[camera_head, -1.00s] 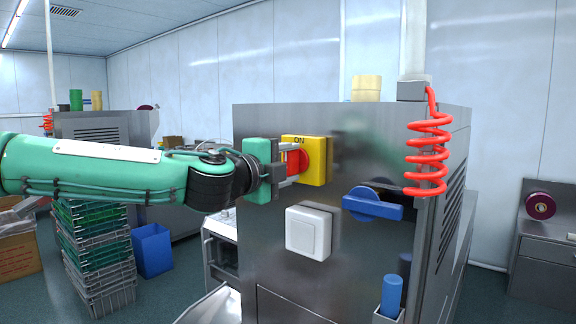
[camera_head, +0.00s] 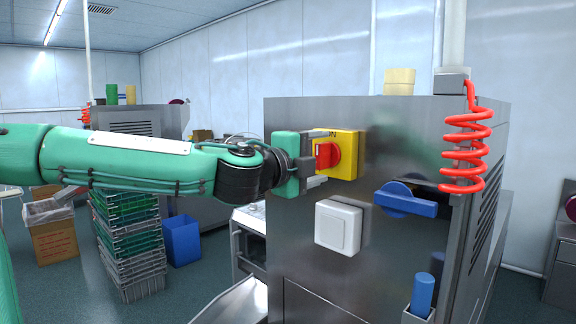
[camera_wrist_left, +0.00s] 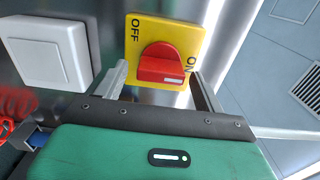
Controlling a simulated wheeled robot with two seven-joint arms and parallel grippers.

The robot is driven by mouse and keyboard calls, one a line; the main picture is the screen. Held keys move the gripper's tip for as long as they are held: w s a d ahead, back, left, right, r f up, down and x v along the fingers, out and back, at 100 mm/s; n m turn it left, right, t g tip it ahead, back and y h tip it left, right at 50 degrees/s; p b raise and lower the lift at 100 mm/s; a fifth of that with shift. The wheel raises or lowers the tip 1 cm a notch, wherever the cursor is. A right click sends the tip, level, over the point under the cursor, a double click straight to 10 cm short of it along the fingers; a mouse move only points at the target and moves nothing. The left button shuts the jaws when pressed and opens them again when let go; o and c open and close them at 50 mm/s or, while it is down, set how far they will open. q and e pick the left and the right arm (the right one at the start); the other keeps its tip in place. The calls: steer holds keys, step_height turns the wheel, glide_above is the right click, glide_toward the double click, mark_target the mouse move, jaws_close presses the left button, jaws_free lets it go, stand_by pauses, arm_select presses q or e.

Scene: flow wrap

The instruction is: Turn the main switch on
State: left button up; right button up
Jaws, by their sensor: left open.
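The main switch is a red knob (camera_head: 327,157) on a yellow plate (camera_head: 350,158) on the front of the steel machine. In the left wrist view, the knob (camera_wrist_left: 162,64) lies crosswise. Its white mark is at the right end, near the word ON; OFF is at the plate's upper left. My left gripper (camera_head: 316,160) is open just in front of the plate. In the left wrist view its two fingers stand apart on either side of the knob, with gaps between. My right gripper is not in view.
A white rocker switch (camera_head: 338,227) sits below the plate. A blue handle (camera_head: 405,199) is to its right, with a red coiled hose (camera_head: 465,140) above it. A blue cylinder (camera_head: 422,294) stands in a holder lower down. Stacked crates (camera_head: 130,240) stand at left.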

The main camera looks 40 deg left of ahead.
arm_select(q)
steer(key=s+a+b, duration=0.1)
steer(key=s+b, duration=0.1)
steer(key=s, duration=1.1)
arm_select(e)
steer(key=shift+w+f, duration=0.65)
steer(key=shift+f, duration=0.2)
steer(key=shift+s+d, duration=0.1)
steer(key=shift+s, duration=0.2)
